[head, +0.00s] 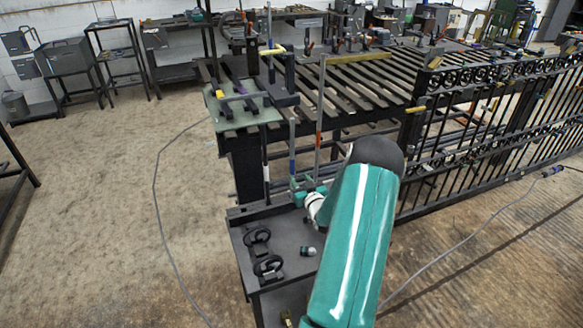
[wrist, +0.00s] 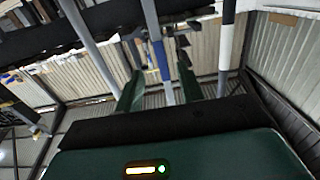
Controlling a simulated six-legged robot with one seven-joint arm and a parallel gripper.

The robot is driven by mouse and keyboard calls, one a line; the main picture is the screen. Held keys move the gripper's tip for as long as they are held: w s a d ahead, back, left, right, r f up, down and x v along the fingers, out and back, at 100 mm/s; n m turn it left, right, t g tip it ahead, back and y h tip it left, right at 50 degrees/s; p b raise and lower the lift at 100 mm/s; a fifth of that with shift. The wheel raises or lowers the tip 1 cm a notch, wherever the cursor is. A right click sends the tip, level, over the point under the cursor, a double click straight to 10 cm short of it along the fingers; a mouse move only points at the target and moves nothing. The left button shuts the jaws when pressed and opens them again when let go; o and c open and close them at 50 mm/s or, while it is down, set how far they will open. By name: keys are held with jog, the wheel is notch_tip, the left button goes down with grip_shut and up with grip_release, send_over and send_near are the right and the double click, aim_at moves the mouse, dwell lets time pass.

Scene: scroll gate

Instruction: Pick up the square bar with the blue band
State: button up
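The bar with the blue band (head: 292,162) stands upright at the near end of the workbench in the head view. In the wrist view this bar (wrist: 157,48) runs between my two fingers, its lower end hidden behind my gripper's body. My gripper (wrist: 160,90) is open, with a gap on both sides of the bar. In the head view my gripper (head: 306,184) is low by the bars, partly hidden by my arm. I cannot tell the bar's cross-section or how deep it sits between the fingers.
An orange-banded bar (head: 320,112) stands close on the right and a black-and-white one (head: 265,165) on the left. The white-banded bar shows at right in the wrist view (wrist: 226,45). A low dark shelf (head: 290,240) holds black rings (head: 268,266). A scroll gate (head: 480,130) lies right.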

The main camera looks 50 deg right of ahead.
aim_at(293, 169)
jog(key=x, duration=0.7)
jog(key=shift+w+f, duration=0.15)
grip_shut()
